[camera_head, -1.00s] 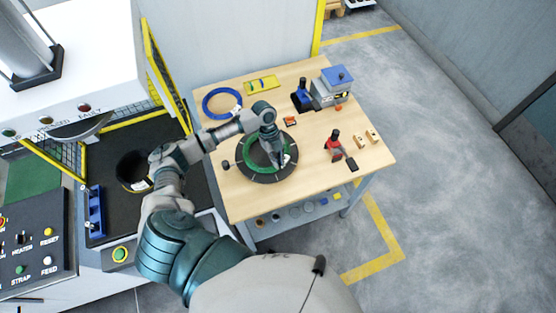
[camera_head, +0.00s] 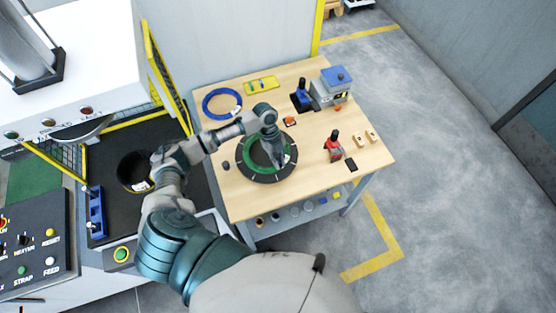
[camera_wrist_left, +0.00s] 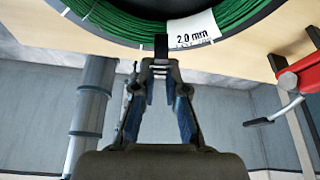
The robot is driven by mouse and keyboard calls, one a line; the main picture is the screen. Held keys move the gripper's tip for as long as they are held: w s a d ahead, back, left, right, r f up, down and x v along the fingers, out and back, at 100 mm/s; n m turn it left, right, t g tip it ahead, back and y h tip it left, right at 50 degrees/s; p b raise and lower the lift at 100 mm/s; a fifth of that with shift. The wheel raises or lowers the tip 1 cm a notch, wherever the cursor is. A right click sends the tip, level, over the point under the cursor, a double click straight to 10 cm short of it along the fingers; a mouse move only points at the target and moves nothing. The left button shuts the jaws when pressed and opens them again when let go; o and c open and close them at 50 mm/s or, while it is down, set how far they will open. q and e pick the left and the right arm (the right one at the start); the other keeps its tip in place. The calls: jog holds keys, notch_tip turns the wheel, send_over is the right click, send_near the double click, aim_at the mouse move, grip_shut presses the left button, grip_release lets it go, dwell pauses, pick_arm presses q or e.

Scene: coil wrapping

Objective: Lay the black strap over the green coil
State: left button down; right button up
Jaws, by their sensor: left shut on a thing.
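The green coil (camera_head: 252,163) sits in a round black holder (camera_head: 246,175) on the wooden table. In the left wrist view, the green coil (camera_wrist_left: 115,22) crosses the top with a white "2.0 mm" label (camera_wrist_left: 193,33). My left gripper (camera_head: 277,163) is over the coil's right side. In the left wrist view, my left gripper (camera_wrist_left: 160,68) is shut on the end of the black strap (camera_wrist_left: 161,47), a short dark strip at the coil's edge. Most of the strap is hidden, so I cannot tell how it lies. My right gripper is not in view.
A blue coil (camera_head: 222,103) lies at the table's back left. A red-handled tool (camera_head: 334,146) and small wooden blocks (camera_head: 366,137) lie at the right. A grey-blue device (camera_head: 332,88) stands behind. A machine with a control panel (camera_head: 35,245) stands left. Bare tabletop (camera_head: 300,185) is in front.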

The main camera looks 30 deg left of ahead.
pick_arm(q)
jog(key=shift+f+b, duration=0.35)
jog(key=shift+f, duration=0.35)
jog(key=c, duration=1.1)
grip_release()
jog(key=shift+c, duration=0.2)
jog(key=v, duration=1.1)
jog(key=shift+a+r, duration=0.25)
jog(key=shift+r, duration=0.1)
